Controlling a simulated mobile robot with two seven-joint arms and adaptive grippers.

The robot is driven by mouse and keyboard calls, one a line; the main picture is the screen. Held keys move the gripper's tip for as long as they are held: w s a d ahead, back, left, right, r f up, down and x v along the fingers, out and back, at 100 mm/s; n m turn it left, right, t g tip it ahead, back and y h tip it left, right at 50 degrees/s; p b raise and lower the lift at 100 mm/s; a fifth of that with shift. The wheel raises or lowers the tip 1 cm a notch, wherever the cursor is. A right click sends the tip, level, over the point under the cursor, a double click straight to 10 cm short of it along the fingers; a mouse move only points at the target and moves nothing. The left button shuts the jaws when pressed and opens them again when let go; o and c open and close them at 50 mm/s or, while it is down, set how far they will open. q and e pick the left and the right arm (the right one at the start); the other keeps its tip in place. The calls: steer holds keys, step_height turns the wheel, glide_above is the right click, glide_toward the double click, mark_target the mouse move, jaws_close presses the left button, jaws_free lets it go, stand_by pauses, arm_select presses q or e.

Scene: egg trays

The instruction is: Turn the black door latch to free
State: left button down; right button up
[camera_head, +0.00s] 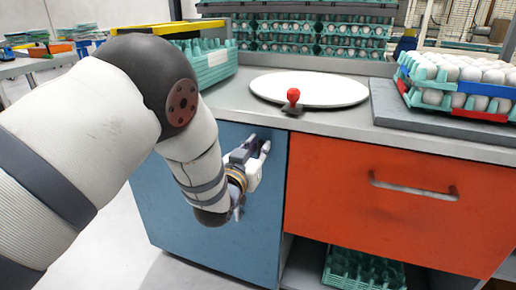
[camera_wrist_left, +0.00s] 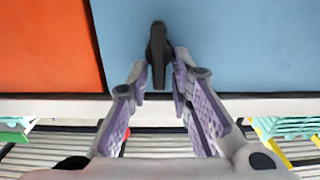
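The black door latch (camera_wrist_left: 158,48) sits on the blue door (camera_wrist_left: 250,45) and shows in the left wrist view. Its bar runs up and down that picture, in line with the door's side edge. My left gripper (camera_wrist_left: 160,76) has a finger on either side of the latch, with narrow gaps showing beside its lower part. In the head view my left gripper (camera_head: 258,146) is at the upper part of the blue door (camera_head: 215,240), hiding the latch there. My right gripper is not in view.
The orange drawer (camera_head: 385,205) with a metal handle (camera_head: 413,186) is right of the blue door. On the counter above are a white round plate (camera_head: 335,92), a red-knobbed lever (camera_head: 293,98) and egg trays (camera_head: 470,100). An open shelf is below the drawer.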

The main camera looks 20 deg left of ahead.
arm_select(q)
steer(key=shift+n, duration=0.3)
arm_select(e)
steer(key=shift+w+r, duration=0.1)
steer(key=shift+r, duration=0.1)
arm_select(q)
steer(key=shift+a+r+n+p, duration=0.1)
steer(key=shift+n+p, duration=0.45)
steer(key=shift+n, duration=0.15)
steer(key=shift+a+f+n, duration=0.15)
steer(key=shift+f+n, duration=0.1)
steer(key=shift+n, duration=2.4)
steer(key=shift+a+f+n, duration=0.2)
steer(key=shift+f+n, duration=0.1)
steer(key=shift+n, duration=2.3)
steer(key=shift+a+f+n, duration=0.15)
steer(key=shift+f+n, duration=0.1)
steer(key=shift+n, duration=2.4)
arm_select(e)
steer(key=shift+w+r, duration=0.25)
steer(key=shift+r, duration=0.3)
arm_select(q)
steer(key=c, duration=1.7)
jaws_free()
